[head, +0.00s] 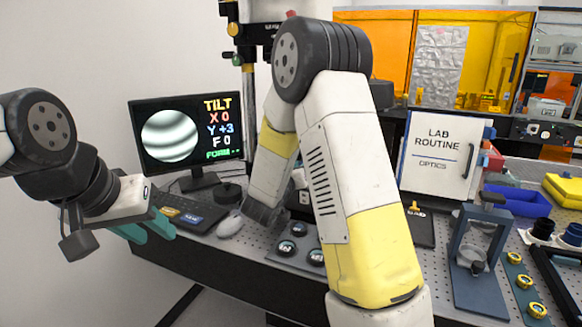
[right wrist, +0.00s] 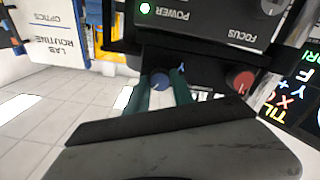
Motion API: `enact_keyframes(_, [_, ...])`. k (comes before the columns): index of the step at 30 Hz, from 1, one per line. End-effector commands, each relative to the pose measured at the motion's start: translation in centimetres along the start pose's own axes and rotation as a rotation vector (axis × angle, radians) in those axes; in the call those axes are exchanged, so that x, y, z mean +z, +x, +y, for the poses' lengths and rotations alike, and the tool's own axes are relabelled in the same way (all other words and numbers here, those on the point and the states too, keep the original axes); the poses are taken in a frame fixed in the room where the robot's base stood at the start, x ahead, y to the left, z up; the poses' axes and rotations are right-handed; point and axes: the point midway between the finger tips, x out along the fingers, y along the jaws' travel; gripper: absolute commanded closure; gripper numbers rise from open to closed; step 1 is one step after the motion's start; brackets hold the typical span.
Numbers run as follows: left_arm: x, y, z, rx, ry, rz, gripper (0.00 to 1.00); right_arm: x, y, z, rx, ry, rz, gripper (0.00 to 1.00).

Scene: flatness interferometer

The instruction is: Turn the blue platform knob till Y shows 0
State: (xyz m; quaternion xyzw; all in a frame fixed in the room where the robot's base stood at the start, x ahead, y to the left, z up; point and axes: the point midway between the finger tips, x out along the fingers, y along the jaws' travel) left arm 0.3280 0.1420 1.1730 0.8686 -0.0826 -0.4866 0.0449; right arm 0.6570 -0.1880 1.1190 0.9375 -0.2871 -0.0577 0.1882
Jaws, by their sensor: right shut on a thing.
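The blue platform knob (right wrist: 160,82), marked Y, sits low on the dark instrument in the right wrist view. My right gripper (right wrist: 161,90) has its teal fingers on either side of the knob and is shut on it. In the head view my right arm hides this knob and the right fingertips. The monitor (head: 187,135) shows TILT with X 0, Y +3, F 0 and a FORM line with dashes. Curved dark and light bands fill its round picture. My left gripper (head: 148,230) is empty, its teal fingers apart, in front of the keyboard.
A red knob (right wrist: 240,81) sits beside the blue one, under a FOCUS panel with a green POWER light (right wrist: 145,8). A keyboard (head: 178,208) and mouse (head: 230,223) lie before the monitor. A lab routine binder (head: 440,155) and blue tray (head: 517,201) stand right.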

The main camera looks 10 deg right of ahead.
Motion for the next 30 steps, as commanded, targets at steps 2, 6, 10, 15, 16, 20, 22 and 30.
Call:
enact_keyframes(2, [0.00, 0.00, 0.00, 0.000, 0.000, 0.000, 0.64, -0.06, -0.07, -0.12, -0.002, -0.071, 0.001, 1.00])
enact_keyframes(6, [0.00, 0.00, 0.00, 0.000, 0.000, 0.000, 0.64, -0.06, -0.07, -0.12, -0.001, -0.201, 0.002, 1.00])
enact_keyframes(10, [0.00, 0.00, 0.00, 0.000, 0.000, 0.000, 0.64, -0.05, -0.06, -0.13, -0.001, -0.310, 0.001, 1.00])
enact_keyframes(15, [0.00, 0.00, 0.00, 0.000, 0.000, 0.000, 0.64, -0.06, -0.04, -0.12, -0.001, -0.431, 0.002, 1.00])
enact_keyframes(16, [0.00, 0.00, 0.00, 0.000, 0.000, 0.000, 0.64, -0.06, -0.05, -0.13, -0.001, -0.448, 0.002, 1.00])
enact_keyframes(20, [0.00, 0.00, 0.00, 0.000, 0.000, 0.000, 0.64, -0.03, -0.04, -0.15, -0.001, -0.512, 0.001, 1.00])
enact_keyframes(22, [0.00, 0.00, 0.00, 0.000, 0.000, 0.000, 0.64, -0.02, -0.03, -0.14, -0.001, -0.538, 0.001, 1.00])
enact_keyframes(30, [0.00, 0.00, 0.00, 0.000, 0.000, 0.000, 0.64, -0.02, -0.05, -0.19, -0.002, -0.589, 0.002, 1.00])
